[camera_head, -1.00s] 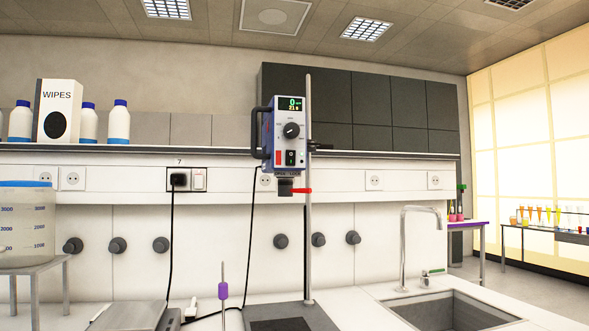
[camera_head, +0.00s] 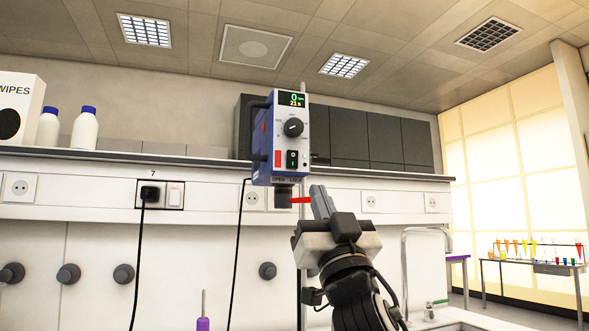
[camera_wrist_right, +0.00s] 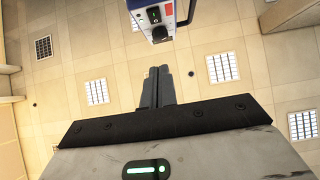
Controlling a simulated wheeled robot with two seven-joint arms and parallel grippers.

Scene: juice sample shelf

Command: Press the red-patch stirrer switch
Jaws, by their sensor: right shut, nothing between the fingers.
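The stirrer (camera_head: 281,140) is a blue and grey overhead unit on a vertical metal rod. Its front has a lit display reading 0, a black dial (camera_head: 293,127), a red patch (camera_head: 278,159) and, right beside the patch, a black rocker switch (camera_head: 292,159). My right gripper (camera_head: 320,199) is shut and empty, below and to the right of the switch, apart from it in the picture. In the right wrist view the shut fingers (camera_wrist_right: 158,75) point toward the stirrer (camera_wrist_right: 155,18), whose front shows partly at the top edge. My left gripper is not in view.
A red clamp part (camera_head: 301,200) sticks out below the stirrer, close to my right fingertips in the picture. A shelf (camera_head: 150,158) with white bottles (camera_head: 85,128) and a wipes box (camera_head: 17,107) runs behind. A tap (camera_head: 428,230) stands at the right.

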